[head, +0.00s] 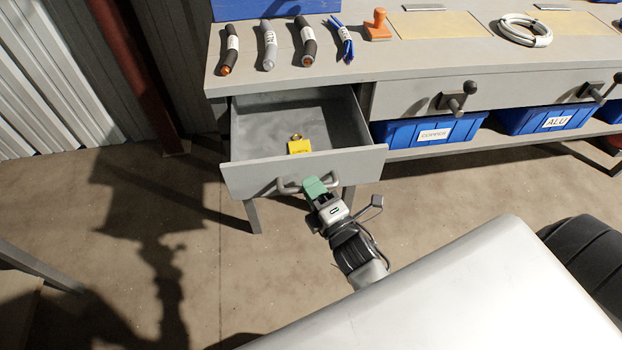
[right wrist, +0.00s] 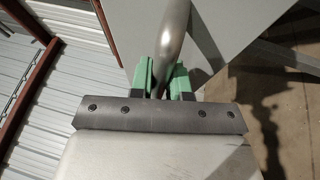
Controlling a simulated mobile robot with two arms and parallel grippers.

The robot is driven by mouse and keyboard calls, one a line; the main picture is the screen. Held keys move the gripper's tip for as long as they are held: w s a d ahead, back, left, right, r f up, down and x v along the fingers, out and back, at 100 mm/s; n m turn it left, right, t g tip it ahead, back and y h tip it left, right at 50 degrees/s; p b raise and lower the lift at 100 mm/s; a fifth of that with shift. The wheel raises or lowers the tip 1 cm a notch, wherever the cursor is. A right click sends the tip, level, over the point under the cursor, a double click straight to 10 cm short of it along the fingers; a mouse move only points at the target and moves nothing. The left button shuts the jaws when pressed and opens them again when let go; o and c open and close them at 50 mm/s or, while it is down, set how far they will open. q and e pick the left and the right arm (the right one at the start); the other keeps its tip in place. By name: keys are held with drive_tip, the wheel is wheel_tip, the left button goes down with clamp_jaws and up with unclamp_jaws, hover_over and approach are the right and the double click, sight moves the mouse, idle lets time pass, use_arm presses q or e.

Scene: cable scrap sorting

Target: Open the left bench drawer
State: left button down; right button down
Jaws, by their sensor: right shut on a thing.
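The left bench drawer (head: 245,181) is pulled out from the grey bench and stands open in the head view. A yellow tag or padlock-like piece (head: 299,147) with a brass ring lies inside it. My right gripper (head: 315,187) is at the drawer front, shut on the drawer's bar handle (head: 288,185). In the right wrist view the handle (right wrist: 175,40) runs between the green fingertips (right wrist: 162,78). The fingers hide part of the handle. My left gripper is not in view.
Several cable pieces (head: 307,42) and an orange stamp-like object (head: 378,25) lie on the bench top (head: 440,57). Blue bins labelled COPPER (head: 395,133) and ALU (head: 530,121) stand on the shelf to the right.

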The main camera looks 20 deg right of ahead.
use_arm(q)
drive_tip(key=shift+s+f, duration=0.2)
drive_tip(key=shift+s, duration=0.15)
use_arm(e)
drive_tip(key=shift+s+a, duration=0.1)
drive_tip(key=shift+s, duration=0.3)
drive_tip(key=c, duration=1.1)
unclamp_jaws()
drive_tip(key=shift+s, duration=0.1)
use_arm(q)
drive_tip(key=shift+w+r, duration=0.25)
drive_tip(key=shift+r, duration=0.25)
use_arm(e)
drive_tip(key=v, duration=1)
drive_tip(key=shift+s+f, duration=0.15)
drive_tip(key=shift+s, duration=0.15)
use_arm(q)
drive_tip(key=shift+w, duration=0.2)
